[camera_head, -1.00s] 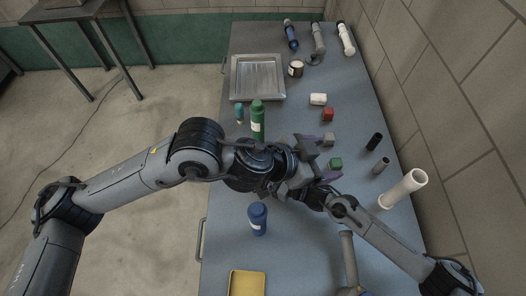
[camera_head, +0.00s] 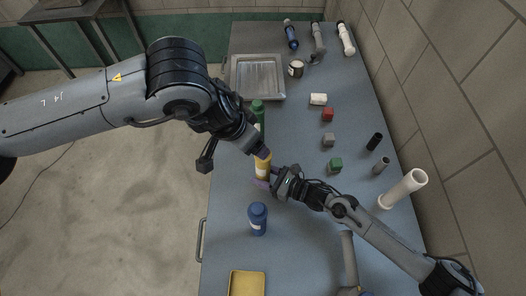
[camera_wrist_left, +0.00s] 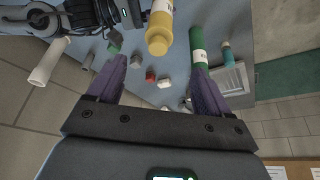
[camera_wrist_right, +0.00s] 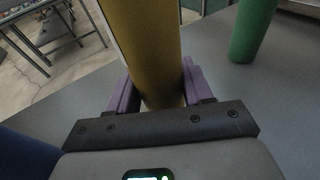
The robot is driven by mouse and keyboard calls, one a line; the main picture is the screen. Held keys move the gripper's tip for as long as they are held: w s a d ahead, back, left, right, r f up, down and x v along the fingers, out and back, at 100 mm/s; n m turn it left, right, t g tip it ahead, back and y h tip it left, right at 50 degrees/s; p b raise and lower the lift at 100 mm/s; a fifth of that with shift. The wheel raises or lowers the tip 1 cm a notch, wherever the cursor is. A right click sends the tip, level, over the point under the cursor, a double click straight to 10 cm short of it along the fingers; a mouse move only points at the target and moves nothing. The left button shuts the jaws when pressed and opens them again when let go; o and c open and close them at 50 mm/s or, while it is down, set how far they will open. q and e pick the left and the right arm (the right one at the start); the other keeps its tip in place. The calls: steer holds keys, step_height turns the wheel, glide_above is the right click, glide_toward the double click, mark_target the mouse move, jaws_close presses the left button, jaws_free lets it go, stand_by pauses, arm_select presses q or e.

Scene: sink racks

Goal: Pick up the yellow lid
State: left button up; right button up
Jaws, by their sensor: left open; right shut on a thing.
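A yellow bottle (camera_head: 263,170) stands upright in the middle of the table, held in my right gripper (camera_head: 267,184). In the right wrist view the fingers are shut around the yellow body (camera_wrist_right: 148,50), and its top is out of frame. The yellow lid (camera_wrist_left: 158,42) shows on the bottle's end in the left wrist view. My left gripper (camera_wrist_left: 158,68) is open, its purple fingers on either side of the line to the lid and not touching it. In the head view the left gripper (camera_head: 260,152) is just above the bottle and covers the lid.
A green bottle (camera_head: 258,112) stands close behind, and a blue bottle (camera_head: 258,218) stands in front. A yellow tray (camera_head: 247,284) is at the front edge, and a metal tray (camera_head: 258,96) is at the back. Small blocks and a white tube (camera_head: 403,188) are on the right.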

arm_select(q)
steer(key=shift+x, duration=4.7)
steer(key=shift+s+d, duration=0.1)
steer(key=c, duration=1.3)
steer(key=shift+r, duration=0.15)
step_height(320, 180, up, 10)
steer(key=shift+f, duration=0.1)
arm_select(e)
steer(key=o, duration=1)
steer(key=shift+o, duration=0.2)
